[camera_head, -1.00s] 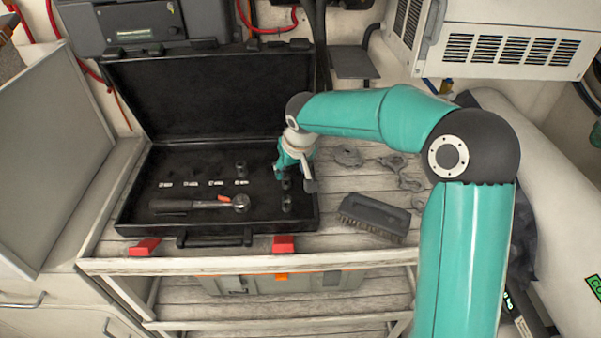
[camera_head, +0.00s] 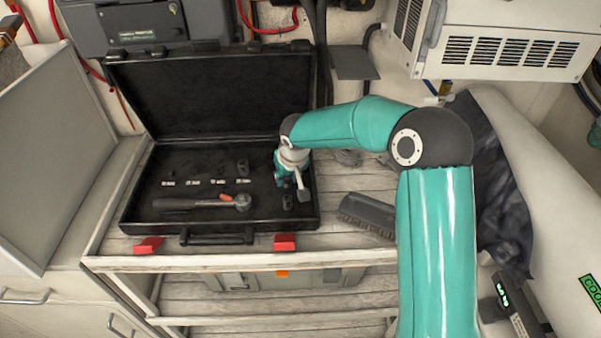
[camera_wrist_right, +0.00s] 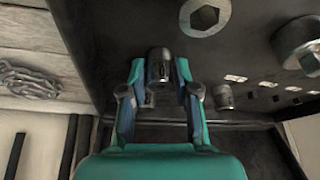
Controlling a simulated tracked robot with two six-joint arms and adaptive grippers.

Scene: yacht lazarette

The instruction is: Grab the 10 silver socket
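My right gripper (camera_head: 284,181) reaches down into the right part of the open black case (camera_head: 135,214). In the right wrist view its fingers (camera_wrist_right: 160,80) are open on either side of a small dark silver socket (camera_wrist_right: 159,64). Narrow gaps seem to show beside the socket; contact cannot be made out. Another small socket (camera_wrist_right: 222,95) stands just right of the fingers. Size labels are too small to read. My left gripper is not in view.
A ratchet (camera_head: 200,202) lies along the case's front, and the raised lid (camera_head: 210,95) stands behind. A brush (camera_head: 368,213) lies right of the case on the slatted table. Red latches (camera_head: 285,242) stick out in front. Chain shows in the wrist view (camera_wrist_right: 28,80).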

